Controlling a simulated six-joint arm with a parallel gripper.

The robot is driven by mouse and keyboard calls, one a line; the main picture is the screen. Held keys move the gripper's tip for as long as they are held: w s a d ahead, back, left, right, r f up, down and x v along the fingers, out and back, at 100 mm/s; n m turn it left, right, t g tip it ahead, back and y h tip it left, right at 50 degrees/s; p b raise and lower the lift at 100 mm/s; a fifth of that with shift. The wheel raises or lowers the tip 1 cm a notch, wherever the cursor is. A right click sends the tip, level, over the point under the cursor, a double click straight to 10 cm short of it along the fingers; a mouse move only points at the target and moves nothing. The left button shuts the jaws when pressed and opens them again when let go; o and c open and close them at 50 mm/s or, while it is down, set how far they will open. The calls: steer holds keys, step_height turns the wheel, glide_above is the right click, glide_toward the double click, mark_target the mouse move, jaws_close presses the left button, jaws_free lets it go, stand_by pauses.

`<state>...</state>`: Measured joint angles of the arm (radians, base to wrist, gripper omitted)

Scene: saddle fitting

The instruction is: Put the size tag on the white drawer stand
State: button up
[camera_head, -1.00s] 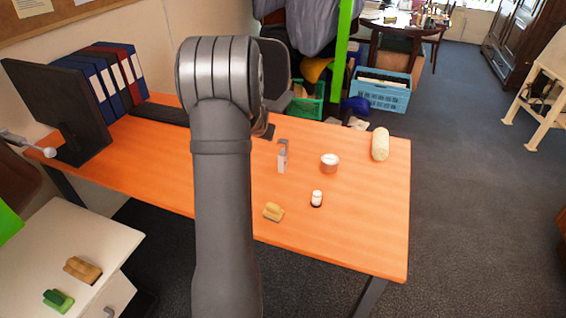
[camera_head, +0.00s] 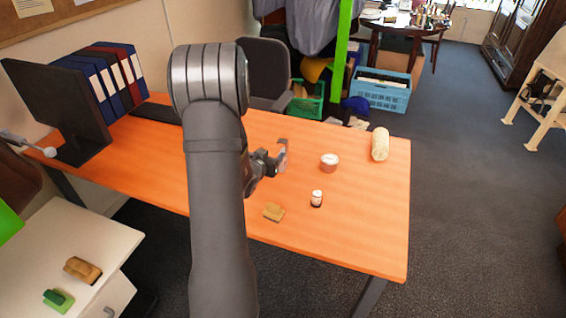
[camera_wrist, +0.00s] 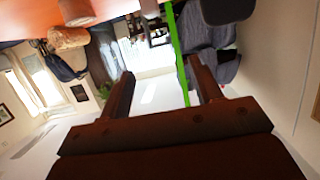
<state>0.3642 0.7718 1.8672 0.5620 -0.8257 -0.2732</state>
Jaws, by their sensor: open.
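The white drawer stand (camera_head: 105,235) is at the lower left, with a bare patch between its back and the brushes on it. A small upright piece (camera_head: 283,149), grey on top and pale below, is on the orange desk; it may be the size tag, but it is too small to be sure. My gripper (camera_head: 272,163) is just left of this piece in the head view, partly overlapping it; I cannot tell whether they touch. In the wrist view my gripper (camera_wrist: 162,88) is open, with nothing between its fingers.
A brown brush (camera_head: 83,270) and green brush (camera_head: 58,300) lie on the stand. A monitor (camera_head: 55,100) is at left.

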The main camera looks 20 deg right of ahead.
mark_target(282, 142)
steer(key=shift+x, duration=7.15)
steer(key=shift+d+r, duration=0.1)
steer(key=shift+r, duration=0.1)
jaws_close()
